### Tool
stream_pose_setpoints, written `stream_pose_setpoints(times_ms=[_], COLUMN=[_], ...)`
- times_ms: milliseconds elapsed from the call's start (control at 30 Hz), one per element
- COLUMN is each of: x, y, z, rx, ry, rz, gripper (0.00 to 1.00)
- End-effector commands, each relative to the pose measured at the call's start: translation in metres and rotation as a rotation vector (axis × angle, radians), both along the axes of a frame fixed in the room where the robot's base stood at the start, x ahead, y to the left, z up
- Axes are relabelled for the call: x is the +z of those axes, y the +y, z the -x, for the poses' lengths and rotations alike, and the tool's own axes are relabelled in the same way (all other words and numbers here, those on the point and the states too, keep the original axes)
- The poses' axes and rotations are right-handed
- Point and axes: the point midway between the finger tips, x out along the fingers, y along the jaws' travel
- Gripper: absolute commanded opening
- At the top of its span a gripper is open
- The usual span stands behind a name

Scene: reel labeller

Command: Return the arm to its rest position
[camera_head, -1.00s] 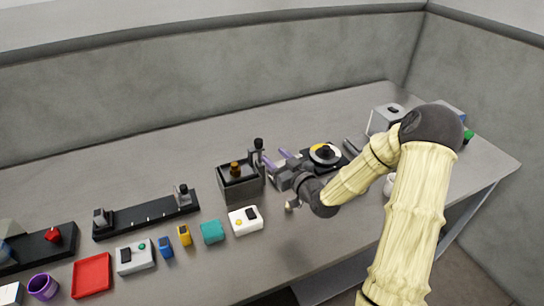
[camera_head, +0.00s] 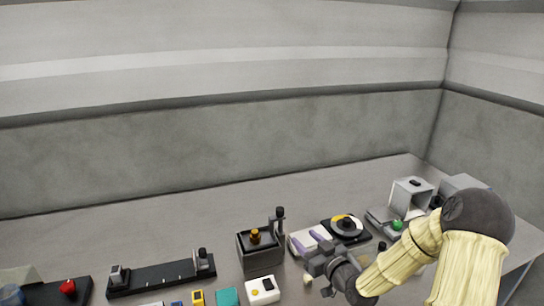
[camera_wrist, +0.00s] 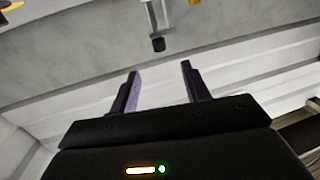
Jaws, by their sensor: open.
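My gripper (camera_head: 318,241) is in the lower right of the head view, with purple-lined fingers pointing up and left over the bench. In the wrist view my gripper (camera_wrist: 160,78) shows two dark fingers spread apart with nothing between them. The arm, cream with dark joints, reaches in from the lower right of the head view. The fingers overlap a pale flat block in the picture; whether they touch it cannot be told.
A dark box (camera_head: 260,254) with a brown knob stands left of the gripper. A black dial unit (camera_head: 347,229) lies behind it, and a grey box-shaped machine (camera_head: 411,196) stands right. A black rail (camera_head: 160,277) lies left. The bench's back strip is clear.

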Motion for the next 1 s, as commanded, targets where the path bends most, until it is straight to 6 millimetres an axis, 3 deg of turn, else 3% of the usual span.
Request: stream_pose_setpoints(times_ms=[200,433,733,900,1000], x=[-0.02,-0.028,-0.002,0.017,0.023], y=[0.01,-0.003,-0.021,-0.019,-0.016], z=[0.018,0.062,0.15,0.206,0.228], rx=[-0.006,-0.106,-0.292,-0.374,-0.394], ry=[0.257,0.58,0.958,1.15,1.226], rz=[0.179,0.347,0.394,0.338,0.307], gripper=[0.47,0.47,0.47,0.47,0.47])
